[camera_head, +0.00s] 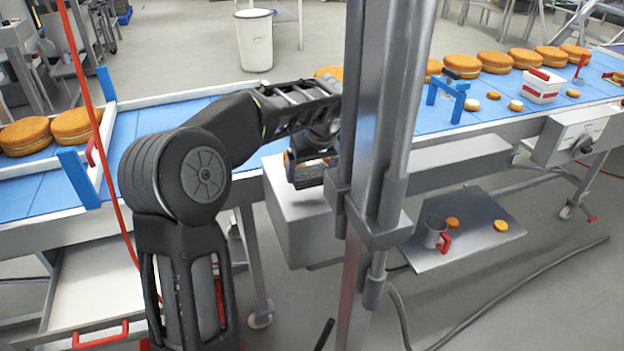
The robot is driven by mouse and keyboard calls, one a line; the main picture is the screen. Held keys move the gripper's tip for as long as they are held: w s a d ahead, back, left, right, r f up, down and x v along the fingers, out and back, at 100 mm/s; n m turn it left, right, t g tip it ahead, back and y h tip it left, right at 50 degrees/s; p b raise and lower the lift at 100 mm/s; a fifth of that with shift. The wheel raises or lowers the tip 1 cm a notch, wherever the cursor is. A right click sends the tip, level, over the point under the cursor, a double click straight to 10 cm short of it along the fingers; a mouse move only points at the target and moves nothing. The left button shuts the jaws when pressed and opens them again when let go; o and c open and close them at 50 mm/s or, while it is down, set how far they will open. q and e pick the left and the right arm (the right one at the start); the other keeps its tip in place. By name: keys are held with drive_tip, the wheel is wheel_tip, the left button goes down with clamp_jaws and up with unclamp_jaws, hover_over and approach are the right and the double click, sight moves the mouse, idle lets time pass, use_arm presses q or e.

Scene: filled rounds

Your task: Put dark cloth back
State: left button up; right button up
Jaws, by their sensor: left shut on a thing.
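My left arm comes in from the lower left and reaches over the conveyor's near edge. My left gripper (308,168) is shut on a small dark thing that looks like the dark cloth (309,177). It hangs just above a grey box (300,222) below the conveyor's front edge. The gripper's fingers are dark and partly hidden, so the cloth's shape and the exact grip are hard to make out. I cannot tell whether the cloth touches the box. My right gripper is not in view.
Grey metal posts (385,120) stand close to the gripper's right. The blue conveyor (440,118) carries several round cakes (462,65), a blue stand (447,97) and a white-red tub (541,86). A low grey shelf (480,215) holds a metal mug (433,233). An open drawer (95,290) is lower left.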

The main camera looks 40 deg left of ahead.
sight(313, 175)
use_arm(q)
drive_tip(key=shift+f, duration=1.6)
drive_tip(key=shift+f, duration=0.15)
drive_tip(key=o, duration=1.1)
drive_tip(key=shift+r+p, duration=0.3)
drive_tip(key=b+v, duration=0.1)
drive_tip(key=v, duration=1.1)
drive_tip(key=shift+b, duration=0.3)
drive_tip(key=shift+a+f, duration=0.1)
